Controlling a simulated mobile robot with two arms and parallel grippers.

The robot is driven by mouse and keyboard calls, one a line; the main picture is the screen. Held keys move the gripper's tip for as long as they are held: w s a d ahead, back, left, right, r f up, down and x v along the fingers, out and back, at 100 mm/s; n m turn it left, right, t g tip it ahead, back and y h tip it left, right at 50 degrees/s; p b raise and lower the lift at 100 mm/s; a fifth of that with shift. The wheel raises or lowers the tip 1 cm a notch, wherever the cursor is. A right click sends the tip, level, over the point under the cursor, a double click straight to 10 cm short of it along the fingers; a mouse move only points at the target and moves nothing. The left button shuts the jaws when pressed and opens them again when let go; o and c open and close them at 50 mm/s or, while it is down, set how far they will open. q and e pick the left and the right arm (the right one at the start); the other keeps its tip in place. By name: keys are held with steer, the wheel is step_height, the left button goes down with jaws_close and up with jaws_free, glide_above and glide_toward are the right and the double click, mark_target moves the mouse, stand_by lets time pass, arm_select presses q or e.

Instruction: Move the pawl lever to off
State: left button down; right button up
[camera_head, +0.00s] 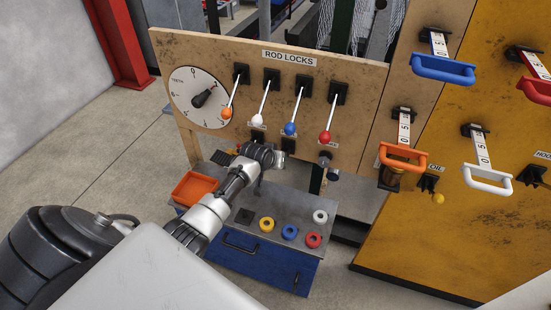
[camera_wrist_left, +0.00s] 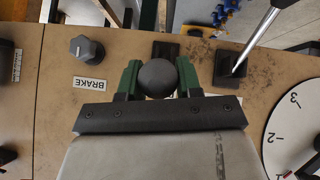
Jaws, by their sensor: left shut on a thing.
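A dark grey ball knob (camera_wrist_left: 157,78), which appears to be the pawl lever's handle, sits between the green fingers of my left gripper (camera_wrist_left: 158,76) in the left wrist view. The fingers are closed on its sides. The lever's shaft and label are hidden, so I cannot tell its setting. In the head view my left gripper (camera_head: 264,152) is at the lower part of the wooden ROD LOCKS panel (camera_head: 215,55), below the white-knobbed lever (camera_head: 258,120). My right gripper is not in view.
A toothed-count dial (camera_head: 197,97) is left of the rod levers. Blue (camera_head: 290,128) and red (camera_head: 325,137) lever knobs hang close above right. The BRAKE knob (camera_wrist_left: 82,47) is beside the gripper. An orange tray (camera_head: 194,188) and coloured rings lie on the bench below.

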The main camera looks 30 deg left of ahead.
arm_select(q)
steer(key=shift+w+a+r+p, duration=0.1)
steer(key=shift+w+r+p, duration=0.2)
steer(key=shift+r, duration=0.35)
steer(key=shift+w+a+r+p, duration=0.1)
steer(key=shift+w+r+p, duration=0.1)
steer(key=shift+w+r, duration=0.35)
steer(key=shift+s+r, duration=0.1)
steer(key=shift+r, duration=0.05)
steer(key=c, duration=1.1)
jaws_free()
steer(key=o, duration=0.3)
steer(key=shift+f, duration=0.25)
steer(key=shift+s+r, duration=0.35)
steer(key=shift+s, duration=0.05)
steer(key=v, duration=0.9)
steer(key=shift+s+r, duration=0.2)
steer(key=shift+r, duration=0.05)
